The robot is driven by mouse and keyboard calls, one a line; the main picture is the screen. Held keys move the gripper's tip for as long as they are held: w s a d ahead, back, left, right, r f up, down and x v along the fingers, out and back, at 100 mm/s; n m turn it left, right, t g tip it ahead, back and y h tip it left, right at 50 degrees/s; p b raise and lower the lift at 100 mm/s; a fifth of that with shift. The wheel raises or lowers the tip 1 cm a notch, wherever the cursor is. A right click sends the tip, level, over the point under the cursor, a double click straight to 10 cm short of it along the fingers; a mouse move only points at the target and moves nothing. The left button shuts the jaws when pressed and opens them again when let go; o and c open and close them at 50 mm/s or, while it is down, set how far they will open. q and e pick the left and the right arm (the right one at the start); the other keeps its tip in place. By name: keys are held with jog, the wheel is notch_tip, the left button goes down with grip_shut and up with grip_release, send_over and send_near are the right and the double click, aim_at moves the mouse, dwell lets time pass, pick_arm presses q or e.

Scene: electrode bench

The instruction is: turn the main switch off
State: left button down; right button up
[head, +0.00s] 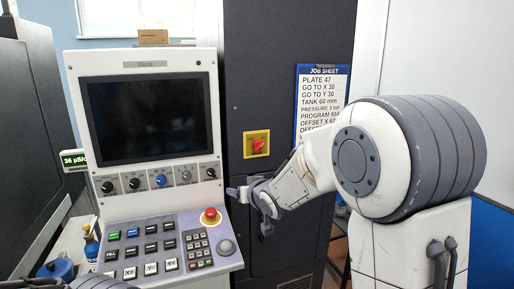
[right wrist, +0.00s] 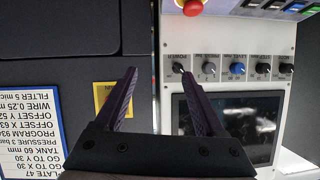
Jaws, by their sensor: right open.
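The main switch is a red rotary handle (head: 258,146) on a yellow plate (head: 248,134), set on the dark cabinet door right of the console. The handle looks tilted, but its exact setting is too small to read. My right gripper (head: 234,191) is below and slightly left of the switch, apart from it, near the console's right edge. In the right wrist view its two purple fingers (right wrist: 158,72) are spread with nothing between them. The yellow plate (right wrist: 101,92) shows there beside the left finger, and the red handle is hidden. My left gripper is not in view.
The console panel (head: 212,62) has a dark screen (head: 145,120), a row of knobs, keys and a red emergency button (head: 210,216). A job sheet (head: 320,95) hangs right of the switch. The cabinet face around the switch is clear.

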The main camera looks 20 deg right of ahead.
aim_at(260, 147)
jog(key=w+d+r+m+t, duration=0.1)
jog(key=w+d+r+t, duration=0.15)
jog(key=d, duration=0.35)
jog(key=w+d+r+t, duration=0.2)
jog(key=w+d+r, duration=0.15)
jog(key=d, duration=0.25)
jog(key=w+p, duration=0.1)
jog(key=w, duration=0.2)
jog(key=w+p, duration=0.2)
jog(key=w, duration=0.1)
jog(key=w+a+p, duration=0.1)
jog(key=w+p, duration=0.1)
jog(key=w, duration=0.1)
jog(key=shift+r, duration=0.15)
jog(key=shift+w+a, duration=0.1)
jog(key=shift+w, duration=0.25)
grip_shut()
